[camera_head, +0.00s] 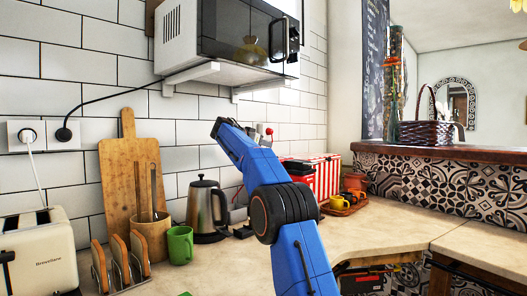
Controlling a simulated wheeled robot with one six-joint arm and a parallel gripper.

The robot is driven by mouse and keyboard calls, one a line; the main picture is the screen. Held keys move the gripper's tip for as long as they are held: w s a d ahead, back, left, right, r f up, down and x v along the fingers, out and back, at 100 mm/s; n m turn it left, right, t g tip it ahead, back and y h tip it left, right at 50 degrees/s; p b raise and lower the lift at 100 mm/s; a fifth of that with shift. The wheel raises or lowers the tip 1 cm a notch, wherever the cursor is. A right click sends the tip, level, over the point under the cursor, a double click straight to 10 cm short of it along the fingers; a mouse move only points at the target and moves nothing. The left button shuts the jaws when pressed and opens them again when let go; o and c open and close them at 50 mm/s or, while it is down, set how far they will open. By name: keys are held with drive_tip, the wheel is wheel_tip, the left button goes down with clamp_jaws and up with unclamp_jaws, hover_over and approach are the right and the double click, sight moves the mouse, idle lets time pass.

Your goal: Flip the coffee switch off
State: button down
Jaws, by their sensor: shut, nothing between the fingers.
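No coffee machine or switch can be made out clearly. A small dark and silvery item (238,214) shows partly between the steel kettle (203,208) and my blue arm; my arm covers the rest, and I cannot tell what it is. A small red-tipped part (268,131) shows just above my arm, and I cannot tell what it belongs to. My arm rises from the bottom middle and bends up to the left in front of the counter.
A green mug (180,246), a wooden utensil pot (153,236) and a toaster (38,252) stand at left. A microwave (225,32) hangs above. A red-striped box (322,180) is right of my arm. The counter (400,226) at right is mostly clear.

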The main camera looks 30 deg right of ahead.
drive_tip(key=v, duration=0.9)
drive_tip(key=shift+a, duration=0.2)
drive_tip(key=shift+w, duration=0.1)
